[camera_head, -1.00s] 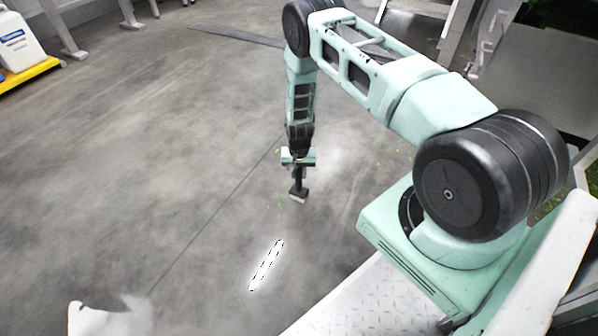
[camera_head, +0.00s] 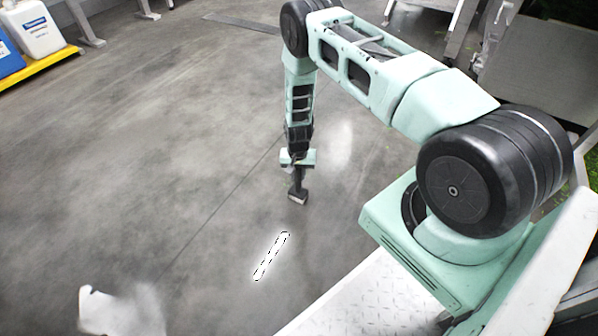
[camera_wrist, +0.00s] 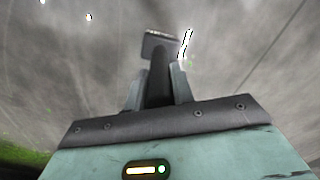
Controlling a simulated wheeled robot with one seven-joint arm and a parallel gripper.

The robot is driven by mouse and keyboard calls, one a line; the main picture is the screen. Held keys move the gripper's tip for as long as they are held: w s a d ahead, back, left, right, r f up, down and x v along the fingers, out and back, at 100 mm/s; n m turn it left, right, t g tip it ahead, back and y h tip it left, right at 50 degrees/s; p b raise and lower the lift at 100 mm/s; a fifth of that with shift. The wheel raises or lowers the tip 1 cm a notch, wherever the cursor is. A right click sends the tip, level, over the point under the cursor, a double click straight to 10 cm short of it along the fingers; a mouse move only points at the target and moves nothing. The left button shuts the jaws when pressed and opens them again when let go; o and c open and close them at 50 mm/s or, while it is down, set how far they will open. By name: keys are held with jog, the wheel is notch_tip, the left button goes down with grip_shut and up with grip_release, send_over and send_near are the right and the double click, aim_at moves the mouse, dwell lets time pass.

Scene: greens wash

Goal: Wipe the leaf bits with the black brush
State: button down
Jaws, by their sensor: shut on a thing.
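My gripper (camera_head: 297,170) points down at the floor and is shut on the handle of the black brush (camera_head: 298,198). The brush hangs head down, at or just above the grey floor; I cannot tell whether it touches. In the wrist view the brush (camera_wrist: 158,48) sticks out between the two fingers of my gripper (camera_wrist: 159,88).
A bright white strip (camera_head: 271,256), perhaps a light reflection, shows on the floor (camera_head: 150,180) before the brush. White and blue jugs (camera_head: 38,38) stand on a yellow-edged base at upper left. Metal legs stand at the back.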

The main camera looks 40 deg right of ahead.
notch_tip(320, 180, up, 9)
jog(key=p, duration=0.5)
